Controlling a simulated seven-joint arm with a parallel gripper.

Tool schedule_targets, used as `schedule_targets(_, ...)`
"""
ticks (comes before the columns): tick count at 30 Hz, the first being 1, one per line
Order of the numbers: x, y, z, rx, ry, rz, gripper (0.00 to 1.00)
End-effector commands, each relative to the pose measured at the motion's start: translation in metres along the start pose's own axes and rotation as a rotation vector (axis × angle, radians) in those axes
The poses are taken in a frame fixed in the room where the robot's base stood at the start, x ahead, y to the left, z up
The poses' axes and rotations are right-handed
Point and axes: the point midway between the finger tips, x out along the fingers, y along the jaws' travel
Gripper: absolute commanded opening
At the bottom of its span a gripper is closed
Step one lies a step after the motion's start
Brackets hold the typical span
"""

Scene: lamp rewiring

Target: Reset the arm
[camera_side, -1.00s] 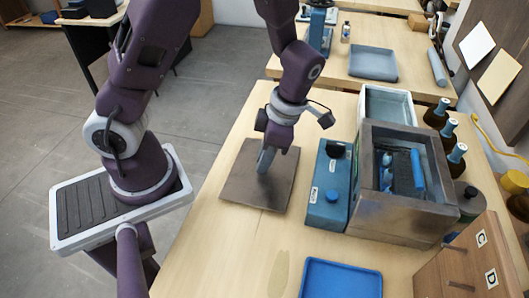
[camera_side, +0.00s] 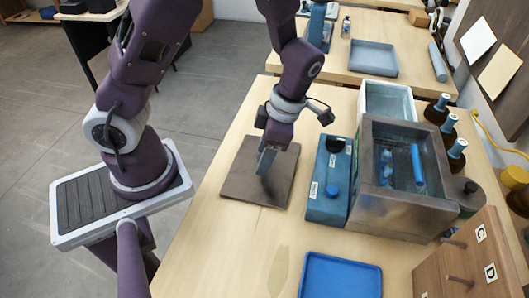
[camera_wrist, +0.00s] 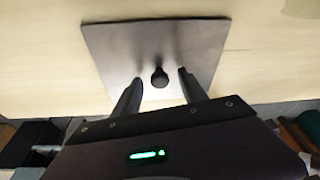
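My gripper (camera_side: 266,161) points down over a brown-grey square plate (camera_side: 237,185) on the wooden table. The plate also shows in the wrist view (camera_wrist: 112,47). There the two fingers of my gripper (camera_wrist: 159,82) are apart. A small dark knob-like thing (camera_wrist: 159,77) shows between them, over the plate; I cannot tell whether it stands on the plate. The fingers do not appear to touch it. In the side view this dark thing is not distinguishable behind the fingers.
A blue box with a knob (camera_side: 328,185) stands right of the plate. Beside it is a grey open-topped bin (camera_side: 395,212) with blue items inside. A blue tray (camera_side: 341,277) lies at the front. Bottles (camera_side: 448,130) and a wooden peg board (camera_side: 468,262) stand at right.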

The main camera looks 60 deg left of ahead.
Motion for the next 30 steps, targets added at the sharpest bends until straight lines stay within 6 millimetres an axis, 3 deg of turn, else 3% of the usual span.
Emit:
schedule_targets(4, -0.01, 0.0, 0.001, 0.001, -0.004, 0.002, 0.5)
schedule_targets(13, -0.065, 0.0, 0.001, 0.003, -0.003, 0.001, 0.5)
schedule_targets(16, -0.08, -0.003, -0.004, 0.101, -0.041, -0.017, 0.5)
schedule_targets(20, -0.12, -0.015, -0.026, 0.585, -0.22, -0.004, 0.5)
schedule_targets(24, -0.163, -0.031, -0.066, 1.274, -0.381, 0.246, 0.5)
schedule_targets(26, -0.175, -0.038, -0.084, 1.55, -0.376, 0.409, 0.5)
schedule_targets(30, -0.187, -0.051, -0.116, 2.051, -0.191, 0.756, 0.5)
